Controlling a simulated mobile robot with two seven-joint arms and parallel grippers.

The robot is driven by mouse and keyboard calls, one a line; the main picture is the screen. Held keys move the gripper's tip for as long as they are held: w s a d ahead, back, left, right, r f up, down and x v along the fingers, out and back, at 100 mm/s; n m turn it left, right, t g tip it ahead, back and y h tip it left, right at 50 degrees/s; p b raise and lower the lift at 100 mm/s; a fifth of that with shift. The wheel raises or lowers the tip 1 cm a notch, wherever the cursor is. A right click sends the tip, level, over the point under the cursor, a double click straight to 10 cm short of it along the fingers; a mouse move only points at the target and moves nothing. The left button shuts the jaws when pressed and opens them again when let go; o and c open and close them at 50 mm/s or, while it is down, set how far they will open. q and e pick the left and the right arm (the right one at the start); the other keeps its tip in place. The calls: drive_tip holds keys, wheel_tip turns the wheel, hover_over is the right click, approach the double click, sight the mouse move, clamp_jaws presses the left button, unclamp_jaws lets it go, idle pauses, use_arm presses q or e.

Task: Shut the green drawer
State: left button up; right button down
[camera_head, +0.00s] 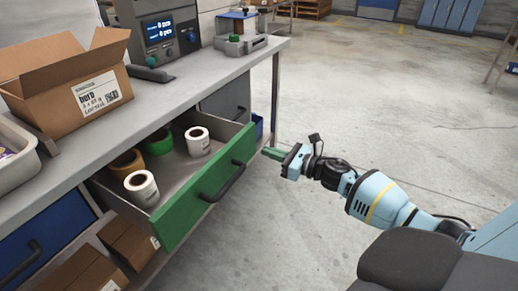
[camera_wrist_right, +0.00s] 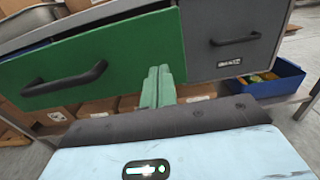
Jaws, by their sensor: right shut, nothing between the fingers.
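The green drawer (camera_head: 205,194) stands pulled out from under the workbench. Its green front also fills the upper left of the right wrist view (camera_wrist_right: 100,60), with a dark bar handle (camera_wrist_right: 65,80). Inside it are white label rolls (camera_head: 141,188), a green tape roll (camera_head: 158,143) and a brownish tape roll (camera_head: 126,164). My right gripper (camera_head: 268,153) is shut and empty, just beside the far right end of the drawer front. Its green fingers (camera_wrist_right: 158,86) overlap the front's right end in the wrist view; I cannot tell whether they touch. My left gripper is not in view.
A grey drawer (camera_wrist_right: 235,38) sits shut right of the green one, and a blue drawer (camera_head: 45,240) to its left. Cardboard boxes (camera_head: 128,242) lie on the shelf below. A blue bin (camera_wrist_right: 268,80) stands under the grey drawer. The floor to the right is clear.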

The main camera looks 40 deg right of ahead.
sight(250, 146)
drive_tip(key=shift+x, duration=2.05)
